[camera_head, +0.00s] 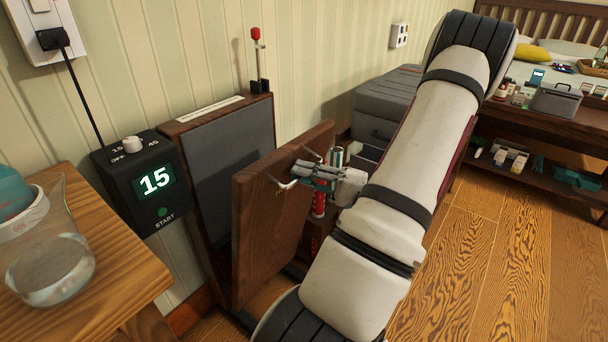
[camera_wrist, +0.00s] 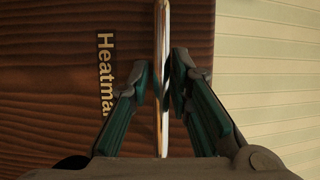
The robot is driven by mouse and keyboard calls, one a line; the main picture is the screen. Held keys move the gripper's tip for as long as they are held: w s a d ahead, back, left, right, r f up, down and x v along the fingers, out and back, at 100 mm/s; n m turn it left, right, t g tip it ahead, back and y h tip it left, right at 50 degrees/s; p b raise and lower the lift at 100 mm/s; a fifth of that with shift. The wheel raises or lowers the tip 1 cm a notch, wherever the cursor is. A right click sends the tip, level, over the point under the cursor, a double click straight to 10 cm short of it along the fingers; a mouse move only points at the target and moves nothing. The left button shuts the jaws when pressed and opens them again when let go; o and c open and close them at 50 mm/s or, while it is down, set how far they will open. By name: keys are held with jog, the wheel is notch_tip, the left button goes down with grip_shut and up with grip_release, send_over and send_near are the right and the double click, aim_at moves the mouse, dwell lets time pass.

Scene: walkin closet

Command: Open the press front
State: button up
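The press stands against the wall, with a dark pad (camera_head: 232,165) on its upright back part. Its dark wooden front (camera_head: 262,238) stands swung out from the back part, with a clear gap between them. A silver bar handle (camera_head: 281,184) is on the outer face of the front; it also runs upright through the wrist view (camera_wrist: 161,28). My gripper (camera_head: 312,172) is at this handle. In the wrist view its two green-padded fingers (camera_wrist: 162,85) sit close on either side of the bar and appear shut on it. A label reading "Heatma" (camera_wrist: 106,75) is partly hidden by a finger.
A black timer box (camera_head: 148,183) showing 15 hangs left of the press. A wooden table (camera_head: 100,275) with a glass beaker (camera_head: 50,262) is at the near left. A grey padded box (camera_head: 385,102) and a shelf bench (camera_head: 560,128) stand behind my arm. Wooden floor is clear at right.

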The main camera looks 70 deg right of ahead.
jog(key=v, duration=1.2)
jog(key=shift+c, duration=0.4)
